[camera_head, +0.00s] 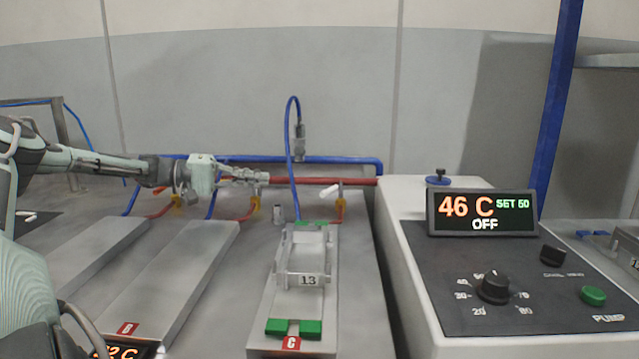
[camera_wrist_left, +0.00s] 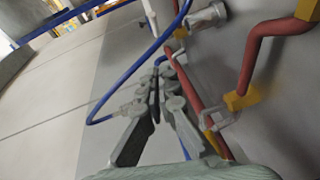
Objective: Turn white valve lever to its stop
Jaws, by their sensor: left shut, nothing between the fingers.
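My left gripper (camera_head: 262,176) reaches in from the left along the pipes. It is shut and empty, to the left of the white lever and apart from it. The left wrist view shows its closed fingers (camera_wrist_left: 163,72) close to the pipes. A grey lever on a yellow valve body (camera_wrist_left: 240,98) shows there to their right; I cannot tell which valve this is. My right gripper is not in view.
A blue hose (camera_head: 290,140) loops up with a connector hanging from it, between gripper and lever. A control box (camera_head: 485,270) reading 46 C stands at right. Two bare plates (camera_head: 175,275) lie at left.

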